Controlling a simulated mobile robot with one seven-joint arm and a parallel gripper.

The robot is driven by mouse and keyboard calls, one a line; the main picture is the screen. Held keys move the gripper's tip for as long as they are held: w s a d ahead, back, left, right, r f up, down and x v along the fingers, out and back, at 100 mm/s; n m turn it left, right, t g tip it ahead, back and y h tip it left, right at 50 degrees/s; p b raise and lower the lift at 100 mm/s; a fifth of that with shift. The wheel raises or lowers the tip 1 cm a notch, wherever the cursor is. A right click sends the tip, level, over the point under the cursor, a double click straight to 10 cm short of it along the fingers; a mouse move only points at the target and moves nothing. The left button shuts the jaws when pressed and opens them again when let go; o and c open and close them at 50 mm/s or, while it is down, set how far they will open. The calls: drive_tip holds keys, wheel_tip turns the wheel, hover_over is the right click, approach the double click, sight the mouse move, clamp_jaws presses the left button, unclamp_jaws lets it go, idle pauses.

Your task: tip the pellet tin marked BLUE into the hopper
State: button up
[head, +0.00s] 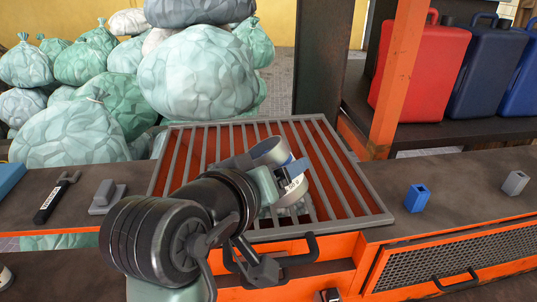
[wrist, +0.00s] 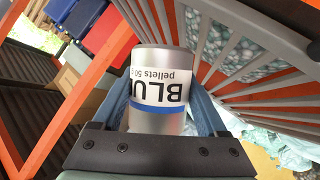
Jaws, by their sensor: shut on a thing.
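A grey metal tin (wrist: 160,118) with a white label and a blue band is held in my gripper (wrist: 158,105) in the wrist view. The label reads "BLU" and "pellets 50", upside down, with its end cut off by the curve. In the head view the tin (head: 268,152) is over the hopper's barred grate (head: 328,190), clearly tilted. My gripper (head: 270,168) is shut around its sides, and my arm hides part of it. The hopper is red inside. I cannot tell whether anything is falling from the tin.
Pale green sacks (head: 200,75) are piled behind the hopper. An orange post (head: 398,75) and a red canister (head: 420,65) stand at right. A small blue block (head: 417,198) and a grey one (head: 515,182) sit on the right bench. A black-handled tool (head: 52,200) lies at left.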

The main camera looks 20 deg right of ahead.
drive_tip(key=shift+s+d+f+n+g+h, duration=0.3)
drive_tip(key=shift+s+n+g+h, duration=0.15)
drive_tip(key=shift+n, duration=0.45)
drive_tip(key=shift+s+r+h+p, duration=0.1)
drive_tip(key=shift+h+p, duration=0.15)
drive_tip(key=shift+p, duration=0.45)
drive_tip(key=shift+d+f+n+g+h+p, duration=0.15)
drive_tip(key=shift+n+g+h+p, duration=0.15)
drive_tip(key=shift+n+p, duration=0.3)
drive_tip(key=shift+d+f+n+g+h+p, duration=0.15)
drive_tip(key=shift+n+h+p, duration=0.15)
drive_tip(key=shift+n+p, duration=0.3)
drive_tip(key=shift+s+f+n+h+p, duration=0.15)
drive_tip(key=shift+s+n+h+p, duration=0.15)
drive_tip(key=shift+n+h+p, duration=0.35)
drive_tip(key=shift+d+f+n+g+h+p, duration=0.25)
drive_tip(key=shift+n+p, duration=0.2)
drive_tip(key=shift+n, duration=0.3)
drive_tip(key=shift+a, duration=0.1)
